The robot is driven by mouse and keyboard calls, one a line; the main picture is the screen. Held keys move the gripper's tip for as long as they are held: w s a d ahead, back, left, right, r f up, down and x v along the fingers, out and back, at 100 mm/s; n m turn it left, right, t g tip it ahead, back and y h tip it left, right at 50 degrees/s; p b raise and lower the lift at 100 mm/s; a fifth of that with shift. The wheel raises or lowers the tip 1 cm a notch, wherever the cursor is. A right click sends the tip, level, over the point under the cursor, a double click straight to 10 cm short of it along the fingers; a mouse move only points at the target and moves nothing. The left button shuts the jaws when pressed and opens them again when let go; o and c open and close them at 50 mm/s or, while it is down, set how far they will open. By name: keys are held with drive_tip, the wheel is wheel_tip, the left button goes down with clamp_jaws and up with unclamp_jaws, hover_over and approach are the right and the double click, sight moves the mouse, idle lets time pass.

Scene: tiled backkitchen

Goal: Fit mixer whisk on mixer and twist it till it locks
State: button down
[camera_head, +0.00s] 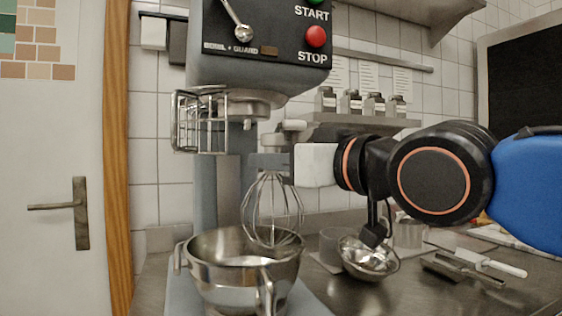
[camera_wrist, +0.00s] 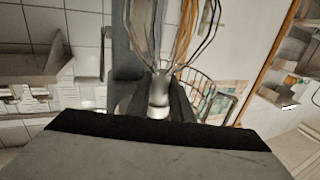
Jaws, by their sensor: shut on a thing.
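The mixer (camera_head: 262,72) is a tall grey machine in the head view, with a lever, a START and a red STOP button. Its attachment shaft (camera_head: 249,108) points down below the head. My gripper (camera_head: 270,161) is shut on the whisk (camera_head: 272,205), which hangs wires down over the steel bowl (camera_head: 225,258). The whisk's upper end is just right of and below the shaft, apparently apart from it. The wire ends reach to the bowl's opening. In the wrist view the whisk (camera_wrist: 160,90) shows its collar between my fingers and wires fanning out upward.
A wire guard (camera_head: 200,122) sits left of the shaft. A wall shelf (camera_head: 365,122) holds several small containers behind my arm. A door is at left.

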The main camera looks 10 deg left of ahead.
drive_tip(key=w+a+r, duration=0.2)
drive_tip(key=w+a, duration=0.2)
drive_tip(key=a, duration=0.1)
drive_tip(key=shift+w+a, duration=0.15)
drive_tip(key=shift+a, duration=0.1)
idle(0.7)
drive_tip(key=shift+r, duration=0.5)
idle(1.6)
drive_tip(key=shift+d, duration=0.1)
idle(0.7)
